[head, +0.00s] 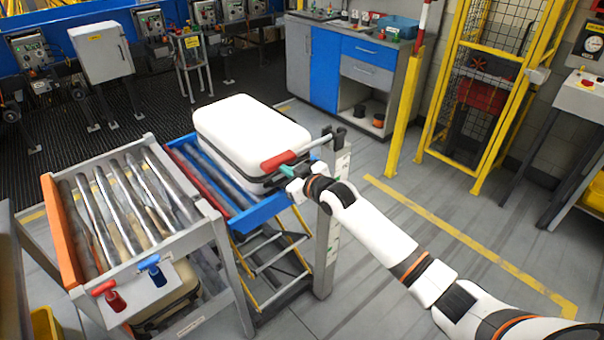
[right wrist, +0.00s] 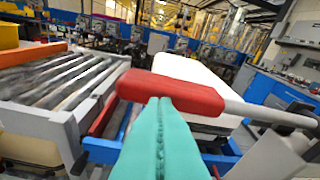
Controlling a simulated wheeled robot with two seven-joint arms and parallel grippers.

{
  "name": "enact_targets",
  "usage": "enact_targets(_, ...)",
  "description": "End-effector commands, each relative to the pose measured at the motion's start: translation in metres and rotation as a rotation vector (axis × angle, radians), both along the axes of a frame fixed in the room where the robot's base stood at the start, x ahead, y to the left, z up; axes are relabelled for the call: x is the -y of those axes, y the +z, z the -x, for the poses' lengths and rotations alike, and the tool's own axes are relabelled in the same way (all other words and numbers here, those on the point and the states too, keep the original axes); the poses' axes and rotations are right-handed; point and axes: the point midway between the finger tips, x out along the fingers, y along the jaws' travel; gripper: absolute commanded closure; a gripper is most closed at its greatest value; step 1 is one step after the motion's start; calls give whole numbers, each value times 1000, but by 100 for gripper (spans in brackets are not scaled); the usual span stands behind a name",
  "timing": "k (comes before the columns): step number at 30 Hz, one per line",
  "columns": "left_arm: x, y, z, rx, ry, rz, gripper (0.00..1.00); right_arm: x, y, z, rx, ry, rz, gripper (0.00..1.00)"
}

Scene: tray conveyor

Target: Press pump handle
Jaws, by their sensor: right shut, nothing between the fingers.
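The pump handle is a grey lever with a red grip (head: 278,160). It sticks out to the left from the top of a grey post (head: 327,235), in front of a white case. In the right wrist view the red grip (right wrist: 172,92) lies across the middle, close ahead of my fingertips. My right gripper (head: 288,171) has teal fingers, shut and empty, at the red grip. In the wrist view the shut fingers (right wrist: 160,105) overlap the grip's lower edge; I cannot tell whether they touch it. My left gripper is not in view.
The white case (head: 250,125) sits on a blue-framed roller lift table (head: 262,212) beside the post. A grey roller conveyor (head: 205,225) with red and blue levers stands at the left. A yellow post (head: 404,115) stands behind. Floor to the right is open.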

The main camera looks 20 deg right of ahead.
Motion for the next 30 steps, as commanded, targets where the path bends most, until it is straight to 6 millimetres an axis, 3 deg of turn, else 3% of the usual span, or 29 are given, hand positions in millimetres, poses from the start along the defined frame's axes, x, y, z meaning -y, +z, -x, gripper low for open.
enact_targets(6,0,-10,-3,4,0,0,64,12,9,39,7,0,1,100)
enact_targets(12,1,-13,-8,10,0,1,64,17,17,58,10,0,-1,100)
enact_targets(30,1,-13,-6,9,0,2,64,18,20,61,12,-1,-2,100)
